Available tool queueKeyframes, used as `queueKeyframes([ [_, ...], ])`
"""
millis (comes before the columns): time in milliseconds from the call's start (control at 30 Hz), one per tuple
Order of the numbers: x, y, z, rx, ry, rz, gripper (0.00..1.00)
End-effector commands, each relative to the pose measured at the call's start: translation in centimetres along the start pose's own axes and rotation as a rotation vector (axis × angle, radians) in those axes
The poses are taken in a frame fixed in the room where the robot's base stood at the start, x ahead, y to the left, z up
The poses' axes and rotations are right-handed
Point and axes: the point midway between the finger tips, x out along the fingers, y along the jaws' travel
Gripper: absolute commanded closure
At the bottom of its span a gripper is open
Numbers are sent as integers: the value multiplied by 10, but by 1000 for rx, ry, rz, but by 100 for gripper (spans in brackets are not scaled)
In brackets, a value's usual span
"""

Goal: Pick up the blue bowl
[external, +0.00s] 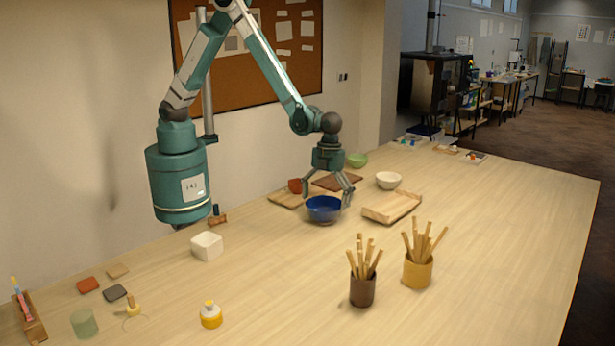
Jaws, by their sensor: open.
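The blue bowl (323,209) stands upright on the pale wooden table, a little right of the middle of the external view. My gripper (328,194) points down over the bowl, its fingers spread open. One finger shows on the left by the bowl's rim and another on the right of it. I cannot tell whether any finger touches the bowl. The bowl appears to rest on the table.
A wooden tray (391,207) lies close on the right, a cream bowl (389,180) behind it. A red-brown bowl (295,186) and green bowl (357,160) stand behind. Brown (363,290) and yellow (417,271) tool cups stand in front. A white square dish (207,246) is left.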

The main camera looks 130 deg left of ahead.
Motion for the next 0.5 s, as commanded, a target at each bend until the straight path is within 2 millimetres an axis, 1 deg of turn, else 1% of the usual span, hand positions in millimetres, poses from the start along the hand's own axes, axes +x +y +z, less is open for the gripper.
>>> queueKeyframes([
  [100, 9, 0, 0, 0, 0, 0, 2],
  [200, 14, 0, 0, 0, 0, 0, 2],
  [500, 17, 0, 0, 0, 0, 0, 2],
])
